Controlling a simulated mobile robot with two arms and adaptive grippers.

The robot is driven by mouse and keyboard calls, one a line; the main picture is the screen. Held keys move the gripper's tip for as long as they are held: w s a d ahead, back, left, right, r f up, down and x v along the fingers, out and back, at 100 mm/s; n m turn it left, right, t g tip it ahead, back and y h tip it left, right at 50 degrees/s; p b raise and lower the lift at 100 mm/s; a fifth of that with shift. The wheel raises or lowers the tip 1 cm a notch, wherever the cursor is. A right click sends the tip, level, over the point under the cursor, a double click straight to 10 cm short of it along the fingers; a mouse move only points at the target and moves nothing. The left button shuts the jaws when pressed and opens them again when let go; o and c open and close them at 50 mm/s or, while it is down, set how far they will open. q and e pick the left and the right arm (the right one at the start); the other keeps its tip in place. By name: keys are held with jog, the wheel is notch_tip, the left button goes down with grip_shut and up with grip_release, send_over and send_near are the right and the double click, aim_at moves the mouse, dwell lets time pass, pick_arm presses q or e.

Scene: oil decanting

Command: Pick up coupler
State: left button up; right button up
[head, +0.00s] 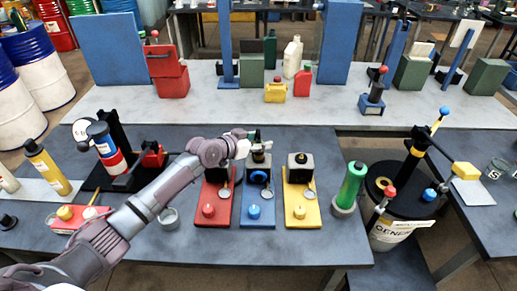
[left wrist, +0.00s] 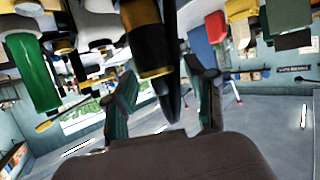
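A dark fitting with a brass-coloured band, which looks like the coupler (head: 259,153), stands on top of the blue station (head: 257,212) in the head view. My left gripper (head: 251,142) reaches in from the left at its top. In the left wrist view, a black and gold cylinder (left wrist: 147,40) and a black tapering piece are close by. The tapering piece reaches down between the two spread fingers of my left gripper (left wrist: 160,88). I see a gap beside it and cannot tell whether either finger touches it. My right gripper is not in view.
A red station (head: 214,215) and a yellow station (head: 302,212) stand close on either side. Red boxes, jugs and cans stand on the rear bench (head: 210,112). The table's front strip is mostly clear.

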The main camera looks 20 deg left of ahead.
pick_arm(q)
grip_shut()
